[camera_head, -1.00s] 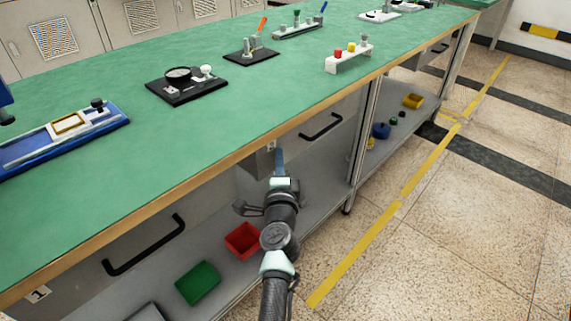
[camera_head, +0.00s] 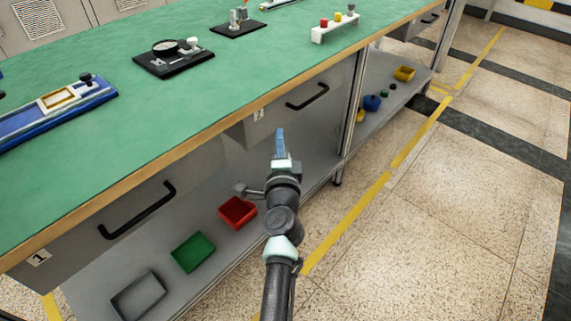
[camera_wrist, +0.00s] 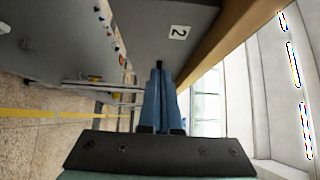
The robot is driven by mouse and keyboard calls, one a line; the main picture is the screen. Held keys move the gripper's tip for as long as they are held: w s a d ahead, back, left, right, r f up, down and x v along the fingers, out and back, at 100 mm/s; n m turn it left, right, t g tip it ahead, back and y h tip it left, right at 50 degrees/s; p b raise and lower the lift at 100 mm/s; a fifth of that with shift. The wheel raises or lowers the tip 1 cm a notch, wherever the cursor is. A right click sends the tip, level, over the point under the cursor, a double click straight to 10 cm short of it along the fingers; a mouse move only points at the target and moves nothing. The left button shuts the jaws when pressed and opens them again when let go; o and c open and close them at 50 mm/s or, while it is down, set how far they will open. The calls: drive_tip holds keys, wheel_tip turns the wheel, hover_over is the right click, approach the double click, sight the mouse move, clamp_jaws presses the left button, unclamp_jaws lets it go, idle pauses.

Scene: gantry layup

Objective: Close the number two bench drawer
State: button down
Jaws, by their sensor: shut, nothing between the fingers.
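The number two drawer is the grey front with a black bar handle (camera_head: 307,97) and a small number label (camera_head: 259,113), under the green bench's front edge. In the wrist view its grey front (camera_wrist: 120,22) fills the top, with the label "2" (camera_wrist: 178,33) turned sideways. How far the drawer stands out is hard to tell. My gripper (camera_head: 280,133) is shut and empty, its blue fingers pointing toward the drawer's lower front, right of the label and left of the handle. The fingertips (camera_wrist: 159,66) also show in the wrist view; contact cannot be told.
The number one drawer (camera_head: 120,215) is at the left with its own handle. A lower shelf (camera_head: 150,262) holds a red bin (camera_head: 237,212), a green bin (camera_head: 193,251) and a grey tray (camera_head: 137,296). A bench leg (camera_head: 352,105) stands right of drawer two. Floor at the right is clear.

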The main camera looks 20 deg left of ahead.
drive_tip(key=p+v, duration=0.1)
drive_tip(key=v, duration=0.7)
drive_tip(key=shift+f, duration=0.15)
